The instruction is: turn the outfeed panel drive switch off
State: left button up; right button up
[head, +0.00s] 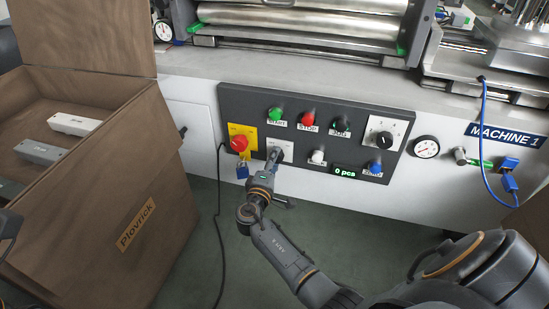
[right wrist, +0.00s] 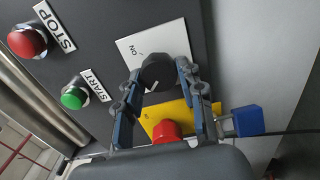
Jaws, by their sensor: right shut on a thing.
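The dark control panel (head: 232,104) is on the front of the white machine. A black rotary knob (right wrist: 157,68) sits on a white plate (right wrist: 173,33) marked ON; the plate also shows in the head view (head: 287,146). My right gripper (head: 274,156) reaches up to this plate from below. In the right wrist view its two fingers stand on either side of the knob and are shut on it.
A red stop knob (head: 239,143) on a yellow plate with a blue padlock (head: 242,171) is close beside the gripper. Green START (head: 275,113) and red STOP (head: 308,118) buttons are above. A brown crate (head: 150,215) stands at left; a black cable hangs between.

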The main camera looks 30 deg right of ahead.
jog(key=shift+w+r+n, duration=0.1)
jog(key=shift+r+n, duration=0.05)
jog(key=shift+n, duration=0.15)
jog(key=o, duration=1.2)
jog(key=v, duration=1.2)
